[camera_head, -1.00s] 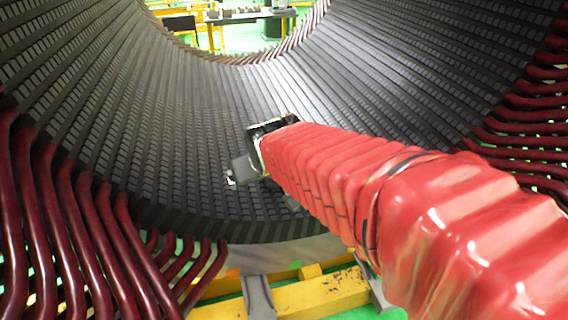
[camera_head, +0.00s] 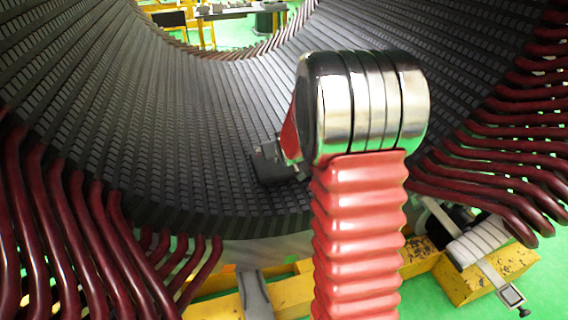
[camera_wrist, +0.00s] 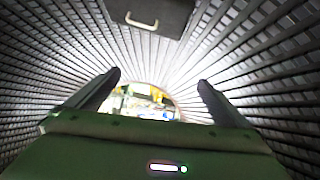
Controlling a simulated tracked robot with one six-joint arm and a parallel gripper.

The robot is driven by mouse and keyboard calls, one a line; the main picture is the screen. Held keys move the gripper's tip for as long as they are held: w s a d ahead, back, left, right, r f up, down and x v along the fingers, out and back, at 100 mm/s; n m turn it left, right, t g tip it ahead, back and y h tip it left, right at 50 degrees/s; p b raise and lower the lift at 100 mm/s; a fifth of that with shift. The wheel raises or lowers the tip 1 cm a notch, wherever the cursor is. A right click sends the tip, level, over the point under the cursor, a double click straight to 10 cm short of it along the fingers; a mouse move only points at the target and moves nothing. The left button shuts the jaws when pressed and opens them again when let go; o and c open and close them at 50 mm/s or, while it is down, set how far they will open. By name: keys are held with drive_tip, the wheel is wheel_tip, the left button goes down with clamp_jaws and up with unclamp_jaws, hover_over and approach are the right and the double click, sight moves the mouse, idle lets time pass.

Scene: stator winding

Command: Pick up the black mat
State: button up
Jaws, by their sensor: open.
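My gripper (camera_wrist: 160,80) is open in the wrist view, its two dark fingers wide apart with nothing between them. A flat dark panel with a pale handle (camera_wrist: 147,18) shows at the top edge of the wrist view, beyond the fingertips and apart from them. It is cut off by the frame, and I cannot tell whether it is the black mat. In the head view, my arm's end reaches left into the stator bore, and a dark block shows there. My arm hides part of the bore, and I make out no clear mat in that view.
The ribbed dark stator wall (camera_head: 150,130) curves around the arm. Dark red winding bars (camera_head: 85,235) jut out at the lower left, and more (camera_head: 500,150) at the right. A yellow beam (camera_head: 290,292) lies below. A table (camera_head: 235,12) stands beyond the bore.

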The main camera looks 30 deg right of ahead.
drive_tip(key=w+d+f+t, duration=0.1)
drive_tip(key=d+f, duration=0.4)
drive_tip(key=f, duration=0.4)
drive_tip(key=w+d+f+t, duration=0.1)
drive_tip(key=d+f, duration=0.5)
drive_tip(key=f, duration=0.2)
drive_tip(key=shift+w+f+m+t, duration=0.25)
drive_tip(key=shift+f+m+t, duration=0.15)
drive_tip(key=shift+w+d, duration=0.1)
approach(288, 164)
drive_tip(key=shift+w+d+r, duration=0.2)
drive_tip(key=shift+w+d, duration=0.05)
drive_tip(key=shift+w, duration=0.45)
drive_tip(key=shift+w+d+r, duration=0.25)
drive_tip(key=shift+w, duration=0.45)
drive_tip(key=shift+w+d+r, duration=0.2)
drive_tip(key=shift+w, duration=0.5)
drive_tip(key=shift+w, duration=0.1)
drive_tip(key=shift+x, duration=2.5)
drive_tip(key=shift+a, duration=0.1)
drive_tip(key=shift+c, duration=0.6)
